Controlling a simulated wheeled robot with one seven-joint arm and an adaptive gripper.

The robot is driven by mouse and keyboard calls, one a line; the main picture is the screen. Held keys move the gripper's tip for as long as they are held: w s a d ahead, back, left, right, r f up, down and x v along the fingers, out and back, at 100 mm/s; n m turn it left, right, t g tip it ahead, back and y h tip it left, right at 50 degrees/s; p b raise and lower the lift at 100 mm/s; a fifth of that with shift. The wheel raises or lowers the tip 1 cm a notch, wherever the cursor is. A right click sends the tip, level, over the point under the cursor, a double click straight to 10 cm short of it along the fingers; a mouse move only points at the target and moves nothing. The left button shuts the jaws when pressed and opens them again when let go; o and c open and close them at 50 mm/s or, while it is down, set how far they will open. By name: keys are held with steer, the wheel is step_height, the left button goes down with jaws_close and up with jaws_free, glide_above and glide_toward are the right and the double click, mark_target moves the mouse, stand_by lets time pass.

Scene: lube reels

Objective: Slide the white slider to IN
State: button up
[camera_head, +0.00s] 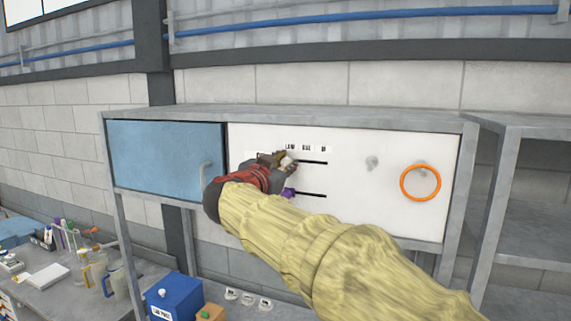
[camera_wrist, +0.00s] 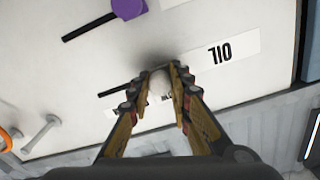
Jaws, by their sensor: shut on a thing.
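The white slider (camera_wrist: 157,80) sits between my fingertips in the wrist view, against the white panel (camera_wrist: 60,75). In the head view the slider (camera_head: 288,158) shows as a small pale knob at the tips. My gripper (camera_head: 281,158) is shut on it; in the wrist view the fingertips (camera_wrist: 158,70) flank it. The upper slot (camera_head: 314,162) runs to the right of the gripper in the head view. Three small labels (camera_head: 307,148) stand above it; their text is hard to read, the rightmost seems to say IN. The slider is near the slot's left part.
A purple slider (camera_head: 288,193) is on the lower slot (camera_head: 312,195), just below my gripper. An orange ring (camera_head: 420,183) hangs at the panel's right, near pegs. A blue door (camera_head: 165,160) is at the left.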

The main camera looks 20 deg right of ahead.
mark_target(325, 163)
jaws_close()
stand_by(0.3)
steer(key=s+d, duration=0.2)
steer(key=s+d+p, duration=0.1)
steer(key=d, duration=0.2)
steer(key=s+d, duration=0.2)
steer(key=shift+s+d+r, duration=0.1)
steer(key=shift+s+d, duration=0.2)
steer(key=shift+w+a, duration=0.1)
steer(key=o, duration=0.6)
jaws_free()
steer(key=shift+d, duration=0.2)
steer(key=shift+o, duration=0.2)
